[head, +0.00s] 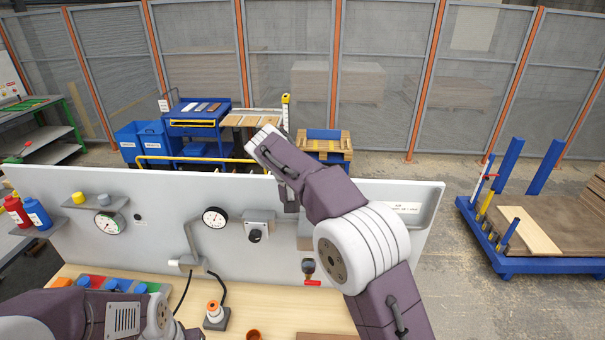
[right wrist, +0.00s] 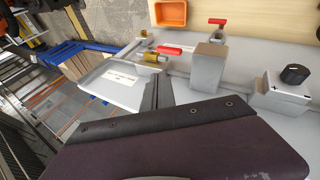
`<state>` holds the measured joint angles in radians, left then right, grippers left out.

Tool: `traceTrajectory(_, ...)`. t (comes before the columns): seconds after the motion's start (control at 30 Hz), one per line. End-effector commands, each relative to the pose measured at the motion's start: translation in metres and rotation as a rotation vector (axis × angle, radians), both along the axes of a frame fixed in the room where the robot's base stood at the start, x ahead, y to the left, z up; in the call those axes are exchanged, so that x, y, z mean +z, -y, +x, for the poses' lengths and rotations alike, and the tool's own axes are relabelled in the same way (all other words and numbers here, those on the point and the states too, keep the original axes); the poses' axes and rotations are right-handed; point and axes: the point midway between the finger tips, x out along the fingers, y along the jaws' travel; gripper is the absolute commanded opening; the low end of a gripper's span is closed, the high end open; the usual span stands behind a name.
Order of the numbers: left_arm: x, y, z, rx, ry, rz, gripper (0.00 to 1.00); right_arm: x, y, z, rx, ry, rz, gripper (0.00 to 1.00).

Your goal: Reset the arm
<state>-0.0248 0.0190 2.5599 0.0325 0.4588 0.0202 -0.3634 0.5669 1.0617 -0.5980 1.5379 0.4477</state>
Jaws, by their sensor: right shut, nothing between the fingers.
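My right arm reaches up from the lower right in the head view, in front of the grey upright panel (head: 390,235). Its purple wrist is bent over near the panel's top edge. The right gripper (head: 290,200) hangs below the wrist, small and partly hidden by the arm. In the right wrist view the gripper's narrow dark fingers (right wrist: 160,88) show together beyond the purple housing, shut and empty. My left arm lies low at the bottom left of the head view, over the bench. Its gripper is out of view.
The panel carries gauges (head: 214,217), a knob box (head: 259,226) and a red-handled valve (head: 310,272). Behind stand a blue cart (head: 200,125) and, right, a blue pallet rack (head: 540,265).

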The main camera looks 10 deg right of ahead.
Motion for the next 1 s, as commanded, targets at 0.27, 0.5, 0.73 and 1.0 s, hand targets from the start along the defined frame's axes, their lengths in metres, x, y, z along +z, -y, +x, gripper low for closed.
traceTrajectory(0.27,-0.072,0.000,0.000,0.000,0.000,0.000,0.70,-0.056,0.061,-0.038,-0.124,-0.014,0.029,0.00)
traceTrajectory(0.5,-0.124,0.000,0.000,0.000,0.000,0.000,0.70,-0.180,0.076,-0.117,-0.111,-0.158,0.211,0.00)
traceTrajectory(0.73,-0.153,0.000,0.000,0.000,0.000,0.000,0.70,-0.300,0.045,-0.210,-0.065,-0.218,0.461,0.00)
traceTrajectory(1.0,-0.148,0.000,0.000,0.000,0.000,0.000,0.70,-0.341,0.017,-0.231,0.029,-0.119,0.581,0.00)
